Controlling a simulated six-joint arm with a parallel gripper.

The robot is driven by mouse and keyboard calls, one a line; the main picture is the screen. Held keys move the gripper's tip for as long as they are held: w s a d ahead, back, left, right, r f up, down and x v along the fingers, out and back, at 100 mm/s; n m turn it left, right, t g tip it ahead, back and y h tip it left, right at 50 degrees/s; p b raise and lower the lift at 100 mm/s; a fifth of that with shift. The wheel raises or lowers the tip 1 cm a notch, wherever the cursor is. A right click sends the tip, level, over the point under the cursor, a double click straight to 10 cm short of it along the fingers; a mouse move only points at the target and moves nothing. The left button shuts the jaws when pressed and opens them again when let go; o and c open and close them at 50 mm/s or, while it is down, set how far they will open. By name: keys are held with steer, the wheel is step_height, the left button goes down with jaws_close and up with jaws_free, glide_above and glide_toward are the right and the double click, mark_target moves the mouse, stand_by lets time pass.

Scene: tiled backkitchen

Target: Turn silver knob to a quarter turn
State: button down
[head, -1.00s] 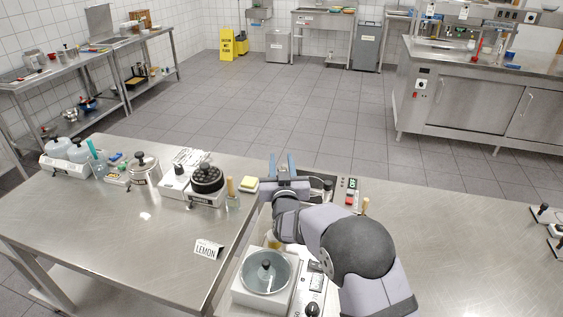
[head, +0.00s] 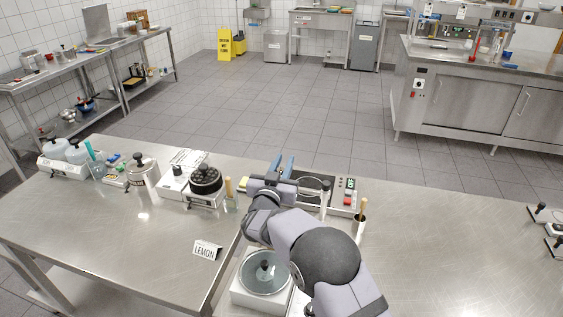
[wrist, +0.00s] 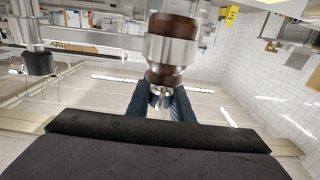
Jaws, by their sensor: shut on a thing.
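My gripper (head: 282,167) is over the middle of the near steel counter, its blue fingers tilted. In the wrist view, the blue fingers (wrist: 160,98) are closed around a small bright silver part, which I take to be the silver knob (wrist: 160,92). A wider silver and dark brown cylindrical piece (wrist: 172,48) stands right beyond it and touches or overlaps it in the picture. In the head view the wrist hides the held part, so its turn angle cannot be read there.
A device with a red and green panel (head: 349,191) stands right of my gripper. A cup with a wooden handle (head: 359,222) is nearer. A black-topped burner (head: 206,180) and a LEMON card (head: 207,250) are at left.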

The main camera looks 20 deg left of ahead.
steer(key=shift+d+m+h, duration=0.15)
steer(key=shift+m+h, duration=0.4)
steer(key=shift+h, duration=0.35)
steer(key=shift+d+m+h, duration=0.15)
steer(key=shift+m+h, duration=0.4)
steer(key=shift+h, duration=0.35)
steer(key=c, duration=1.6)
jaws_free()
steer(key=shift+o, duration=0.2)
steer(key=shift+s, duration=0.15)
steer(key=s+b, duration=0.1)
steer(key=s, duration=0.1)
steer(key=s+a, duration=0.1)
steer(key=s, duration=0.2)
steer(key=shift+s+b, duration=0.25)
steer(key=shift+b, duration=0.15)
steer(key=shift+s+a, duration=0.15)
steer(key=shift+s, duration=0.65)
